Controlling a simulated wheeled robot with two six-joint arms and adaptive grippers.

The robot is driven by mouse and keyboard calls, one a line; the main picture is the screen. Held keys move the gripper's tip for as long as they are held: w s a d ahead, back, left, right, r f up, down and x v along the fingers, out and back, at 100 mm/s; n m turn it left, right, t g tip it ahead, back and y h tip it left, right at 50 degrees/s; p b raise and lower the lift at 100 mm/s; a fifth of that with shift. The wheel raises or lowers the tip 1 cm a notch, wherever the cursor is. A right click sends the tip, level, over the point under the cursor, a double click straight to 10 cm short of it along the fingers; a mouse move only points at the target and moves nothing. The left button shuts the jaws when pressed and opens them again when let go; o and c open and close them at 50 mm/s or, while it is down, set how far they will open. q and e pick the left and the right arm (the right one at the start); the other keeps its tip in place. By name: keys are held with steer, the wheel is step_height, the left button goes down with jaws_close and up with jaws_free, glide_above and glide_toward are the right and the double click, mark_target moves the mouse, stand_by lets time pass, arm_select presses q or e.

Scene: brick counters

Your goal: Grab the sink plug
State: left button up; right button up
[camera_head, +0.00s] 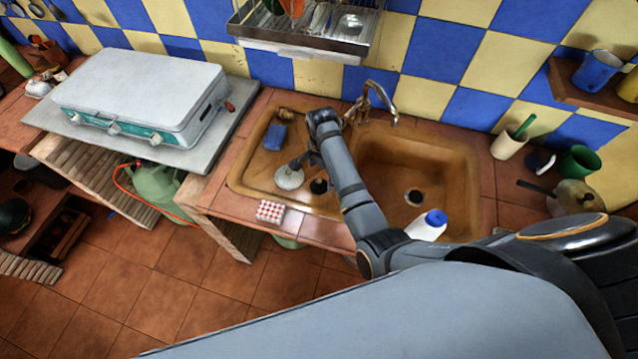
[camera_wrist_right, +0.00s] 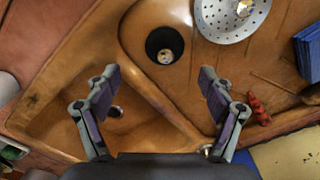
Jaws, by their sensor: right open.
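My right gripper (camera_head: 310,158) reaches over the sink (camera_head: 455,160) from the right, in the head view behind the plug. In the wrist view my right gripper (camera_wrist_right: 158,76) is open, with nothing between its fingers. My left gripper is not in view.
A metal strainer (camera_head: 290,178) lies close beside the plug. A blue cloth or sponge (camera_head: 275,137) is farther back. A tap (camera_head: 378,100) rises behind the basin.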

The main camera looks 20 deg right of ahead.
mark_target(320, 181)
steer(key=shift+w+d+f+p, duration=0.1)
steer(key=shift+w+f+p, duration=0.1)
steer(key=shift+f, duration=0.25)
steer(key=shift+w+d+f+p, duration=0.1)
steer(key=shift+w+f+p, duration=0.1)
steer(key=shift+f, duration=0.25)
steer(key=f, duration=0.2)
steer(key=shift+s+a+f+p, duration=0.15)
steer(key=shift+a+f+p, duration=0.15)
steer(key=shift+a, duration=0.1)
steer(key=shift+f, duration=0.75)
steer(key=shift+d, duration=0.1)
steer(key=c, duration=1.2)
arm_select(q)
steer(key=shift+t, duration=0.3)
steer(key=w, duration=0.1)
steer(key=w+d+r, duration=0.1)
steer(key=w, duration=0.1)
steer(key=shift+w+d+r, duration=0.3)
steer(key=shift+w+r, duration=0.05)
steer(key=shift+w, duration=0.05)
arm_select(e)
steer(key=shift+s, duration=0.1)
jaws_close()
